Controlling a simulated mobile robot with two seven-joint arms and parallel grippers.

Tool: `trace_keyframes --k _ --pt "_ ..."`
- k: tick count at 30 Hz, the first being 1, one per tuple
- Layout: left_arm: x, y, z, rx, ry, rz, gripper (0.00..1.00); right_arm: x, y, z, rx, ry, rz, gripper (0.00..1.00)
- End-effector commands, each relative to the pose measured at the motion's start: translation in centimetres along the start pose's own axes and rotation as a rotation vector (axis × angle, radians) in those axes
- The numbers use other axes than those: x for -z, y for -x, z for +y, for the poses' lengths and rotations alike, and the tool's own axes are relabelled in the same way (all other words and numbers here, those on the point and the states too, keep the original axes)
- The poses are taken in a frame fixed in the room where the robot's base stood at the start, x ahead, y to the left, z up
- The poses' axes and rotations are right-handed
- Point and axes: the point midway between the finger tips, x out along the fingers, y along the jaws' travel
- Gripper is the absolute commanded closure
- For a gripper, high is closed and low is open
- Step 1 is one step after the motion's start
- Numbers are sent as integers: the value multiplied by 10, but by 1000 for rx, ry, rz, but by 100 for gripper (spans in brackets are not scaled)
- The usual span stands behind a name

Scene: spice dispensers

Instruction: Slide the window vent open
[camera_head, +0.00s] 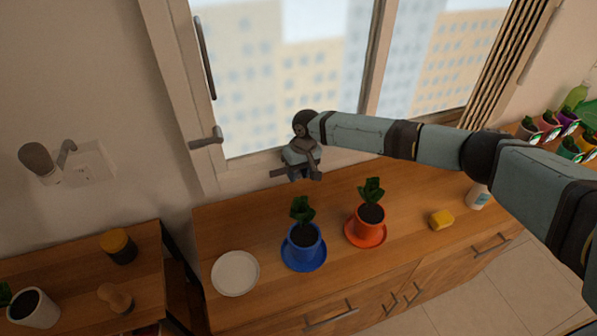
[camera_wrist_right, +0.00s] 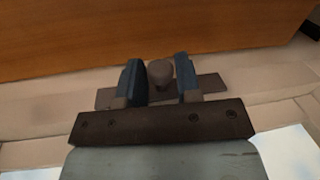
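The window vent shows in the right wrist view as a flat dark plate (camera_wrist_right: 212,84) on the pale window frame, with a rounded grey-brown knob (camera_wrist_right: 160,75) standing up from it. My right gripper (camera_wrist_right: 160,82) has its two blue fingers apart, one on each side of the knob. A narrow gap shows between the knob and the right-hand finger; whether the left-hand finger touches it I cannot tell. My left gripper is not in view.
A wooden cabinet (camera_head: 340,275) stands below the window. The window handle (camera_head: 207,139) sticks out left of the gripper.

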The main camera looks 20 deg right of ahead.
Motion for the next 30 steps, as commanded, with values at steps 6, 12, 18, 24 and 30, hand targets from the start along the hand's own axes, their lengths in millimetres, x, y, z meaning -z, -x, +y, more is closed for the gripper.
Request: trace_keyframes --k 6,12,18,24,30 --pt "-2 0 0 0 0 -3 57 0 0 0 0 0 0 100" --pt "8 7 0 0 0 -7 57 -4 7 22 2 -6 -1 100" --pt "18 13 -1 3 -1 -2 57 -9 11 57 1 -4 0 100" --pt "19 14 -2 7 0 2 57 -9 11 66 -2 -3 1 100" --pt "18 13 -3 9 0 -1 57 -9 12 67 -4 -4 1 66"
